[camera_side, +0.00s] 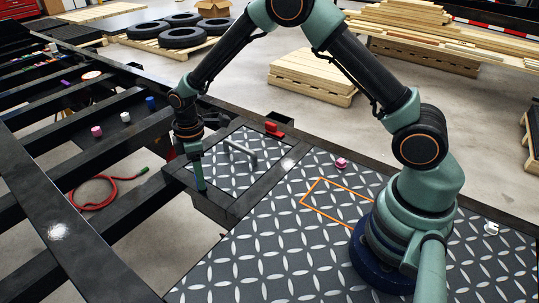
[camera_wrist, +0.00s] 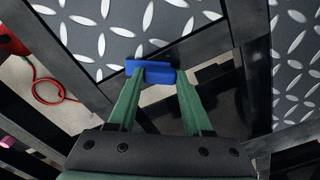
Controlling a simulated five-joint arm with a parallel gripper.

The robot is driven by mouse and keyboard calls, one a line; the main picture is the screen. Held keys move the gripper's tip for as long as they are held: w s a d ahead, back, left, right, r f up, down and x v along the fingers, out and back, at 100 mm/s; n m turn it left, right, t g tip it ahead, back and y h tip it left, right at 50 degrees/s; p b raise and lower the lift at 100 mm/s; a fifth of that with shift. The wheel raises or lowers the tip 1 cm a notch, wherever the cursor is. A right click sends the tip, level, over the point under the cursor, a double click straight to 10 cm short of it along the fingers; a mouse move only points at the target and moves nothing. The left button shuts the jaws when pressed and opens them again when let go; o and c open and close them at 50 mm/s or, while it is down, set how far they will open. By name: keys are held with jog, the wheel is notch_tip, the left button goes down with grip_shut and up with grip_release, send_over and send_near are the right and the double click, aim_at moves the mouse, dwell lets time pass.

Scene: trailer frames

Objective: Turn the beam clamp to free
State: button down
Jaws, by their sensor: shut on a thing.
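My gripper (camera_side: 199,184) points down at the near left corner of the framed tread-plate panel (camera_side: 222,178) in the side view. In the wrist view my gripper (camera_wrist: 160,73) has its green fingers shut on a blue clamp piece (camera_wrist: 208,51), which lies across the dark frame at the panel's edge. The blue piece is hidden behind the fingers in the side view. A red clamp piece (camera_side: 273,129) sits on the far edge of the frame. I cannot tell from the frames which of the two is called the beam clamp.
A grey handle bar (camera_side: 240,151) stands on the panel. A pink piece (camera_side: 341,163) and an orange outline (camera_side: 318,205) lie on the plate to the right. Dark beams with gaps run on the left, with a red hose (camera_side: 97,193) on the floor below.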

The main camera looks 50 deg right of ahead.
jog(key=n, duration=0.6)
jog(key=shift+n, duration=0.4)
dwell(0.3)
jog(key=shift+c, duration=1.6)
grip_release()
jog(key=shift+r, duration=0.1)
notch_tip(320, 180, up, 12)
